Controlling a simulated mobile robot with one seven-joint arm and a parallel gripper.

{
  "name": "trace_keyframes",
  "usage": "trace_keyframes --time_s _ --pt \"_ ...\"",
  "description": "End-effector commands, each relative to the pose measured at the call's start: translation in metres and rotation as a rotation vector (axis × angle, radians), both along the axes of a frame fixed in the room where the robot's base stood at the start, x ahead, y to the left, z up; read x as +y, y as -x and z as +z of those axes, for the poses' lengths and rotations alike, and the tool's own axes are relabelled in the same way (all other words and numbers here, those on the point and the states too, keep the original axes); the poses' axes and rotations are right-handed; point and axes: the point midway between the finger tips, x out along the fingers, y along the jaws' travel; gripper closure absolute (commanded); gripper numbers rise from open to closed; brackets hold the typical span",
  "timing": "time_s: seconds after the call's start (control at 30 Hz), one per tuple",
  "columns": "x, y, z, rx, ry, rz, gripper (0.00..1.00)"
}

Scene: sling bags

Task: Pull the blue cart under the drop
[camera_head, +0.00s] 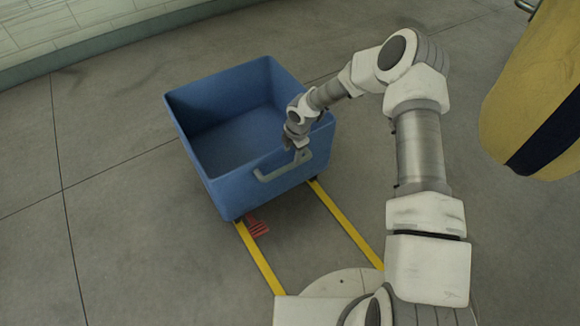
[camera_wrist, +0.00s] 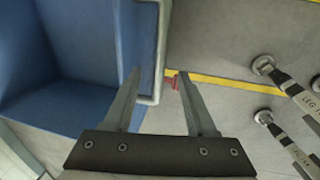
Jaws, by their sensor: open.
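The blue cart (camera_head: 245,125) is an open, empty bin standing on the floor in the head view, left of my arm. Its grey handle (camera_head: 283,168) is on the front wall, facing me. My gripper (camera_head: 297,150) is at the right part of that handle, above the cart's front edge. In the wrist view my gripper (camera_wrist: 159,73) is open, and the upright-looking handle bar (camera_wrist: 162,45) shows between its two fingers. I cannot tell whether a finger touches it. The cart's blue wall (camera_wrist: 85,40) fills the left of that view. The drop is not clearly identifiable.
Two yellow floor lines (camera_head: 345,225) run from the cart towards me, with a red mark (camera_head: 257,227) beside the left one. A yellow bag with a dark band (camera_head: 535,95) is at the upper right. A wall (camera_head: 60,30) is at the upper left.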

Motion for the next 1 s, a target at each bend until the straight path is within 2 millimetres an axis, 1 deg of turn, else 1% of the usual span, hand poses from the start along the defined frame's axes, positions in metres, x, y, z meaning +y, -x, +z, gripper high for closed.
trace_keyframes --time_s 0.03,0.1,0.2,0.33,0.5,0.83,0.97,1.0 --pt "0.001 -0.001 -0.017 0.001 0.0 -0.001 0.43" --pt "0.003 -0.004 -0.031 0.001 0.0 -0.002 0.43" --pt "0.005 -0.007 -0.05 0.001 0.0 -0.002 0.43" --pt "0.007 -0.01 -0.068 0.001 0.0 -0.002 0.43" --pt "0.008 -0.013 -0.08 0.0 0.001 -0.001 0.43" --pt "0.008 -0.013 -0.082 0.0 0.001 -0.001 0.43" --pt "0.008 -0.013 -0.082 0.0 0.001 -0.001 0.67" --pt "0.008 -0.013 -0.082 0.0 0.001 -0.001 0.74"
